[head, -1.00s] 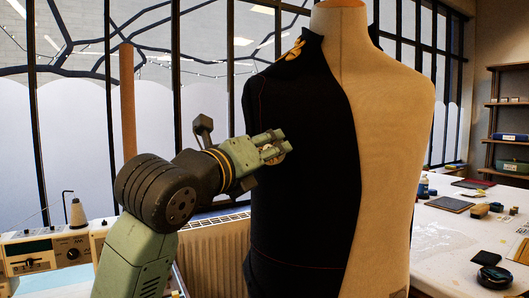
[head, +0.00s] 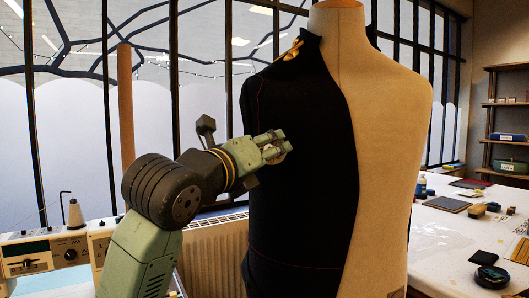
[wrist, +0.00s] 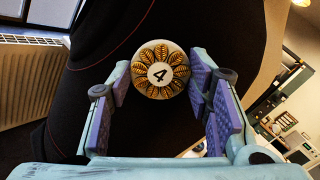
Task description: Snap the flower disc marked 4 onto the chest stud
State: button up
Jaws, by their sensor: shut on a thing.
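The flower disc marked 4 (wrist: 160,70) is round, with gold petals around a pale centre and a black 4. My gripper (head: 272,146) is shut on it, with the purple finger pads on either side of the disc in the wrist view. The numbered face is toward the wrist camera. In the head view only a small part of the disc (head: 278,156) shows by the fingertips. The disc is in front of the black half-garment (head: 305,200) on the dress form (head: 385,150). I cannot tell whether it touches the cloth. No chest stud is visible.
A gold ornament (head: 292,51) sits on the garment's shoulder. A white table (head: 450,235) with small items is at right.

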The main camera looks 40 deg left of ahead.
jog(key=o, duration=1.2)
jog(key=shift+c, duration=0.2)
jog(key=shift+o, duration=0.3)
jog(key=o, duration=0.4)
jog(key=shift+s+d+r+b, duration=0.1)
jog(key=shift+s+d+b, duration=0.1)
jog(key=shift+s, duration=1.1)
jog(key=shift+s+d+f+b, duration=0.1)
jog(key=shift+s+b, duration=0.05)
jog(key=shift+s, duration=1.2)
jog(key=shift+s+d+r+b, duration=0.1)
jog(key=shift+s+b, duration=0.1)
jog(key=shift+s, duration=1.1)
jog(key=shift+d, duration=0.1)
